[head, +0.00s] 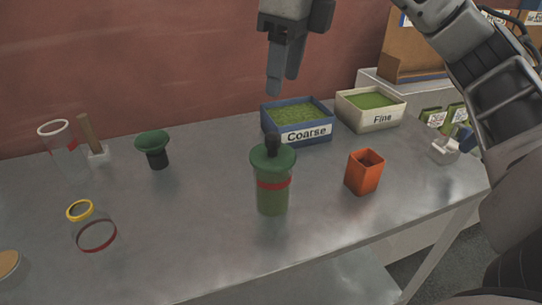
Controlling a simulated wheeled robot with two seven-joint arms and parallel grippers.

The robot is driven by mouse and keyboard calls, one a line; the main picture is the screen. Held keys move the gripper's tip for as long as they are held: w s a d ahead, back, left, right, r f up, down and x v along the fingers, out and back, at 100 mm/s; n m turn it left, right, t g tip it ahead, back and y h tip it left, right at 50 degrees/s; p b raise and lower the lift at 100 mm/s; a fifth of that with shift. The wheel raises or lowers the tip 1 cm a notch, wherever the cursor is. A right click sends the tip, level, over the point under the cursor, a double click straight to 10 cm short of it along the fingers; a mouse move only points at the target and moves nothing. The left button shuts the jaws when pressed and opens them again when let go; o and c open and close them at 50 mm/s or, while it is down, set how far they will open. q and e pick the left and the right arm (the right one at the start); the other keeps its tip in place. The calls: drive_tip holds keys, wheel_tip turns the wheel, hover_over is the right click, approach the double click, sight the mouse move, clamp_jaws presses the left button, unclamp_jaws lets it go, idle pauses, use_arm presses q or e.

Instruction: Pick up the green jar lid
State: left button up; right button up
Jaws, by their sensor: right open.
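The green jar lid (272,158) has a dark upright knob and sits on top of a jar (271,195) near the middle of the table. The jar stands upright, looks green and has a red band. My right gripper (283,82) hangs with its fingers pointing down, above and apart from the lid in the picture, in front of the red wall. It is open, with nothing between its fingers. My left gripper is not in view.
Behind the jar stand the Coarse bin (284,136) and Fine bin (383,121). An orange square cup (364,176) is to its right. A green funnel (152,141) and a clear container with a yellow ring (80,210) are left. The front table is clear.

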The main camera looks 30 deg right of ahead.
sight(273, 135)
drive_tip(key=f, duration=0.2)
drive_tip(key=f+b, duration=0.1)
drive_tip(key=f, duration=0.1)
drive_tip(key=w+f+b, duration=0.1)
drive_tip(key=f, duration=0.2)
drive_tip(key=shift+a, duration=0.3)
drive_tip(key=shift+w+f+p, duration=0.15)
drive_tip(key=shift+w+f, duration=0.1)
drive_tip(key=shift+f, duration=1.1)
drive_tip(key=shift+w+f+p, duration=0.15)
drive_tip(key=shift+w+f, duration=0.1)
drive_tip(key=shift+f, duration=1.05)
drive_tip(key=c, duration=1.1)
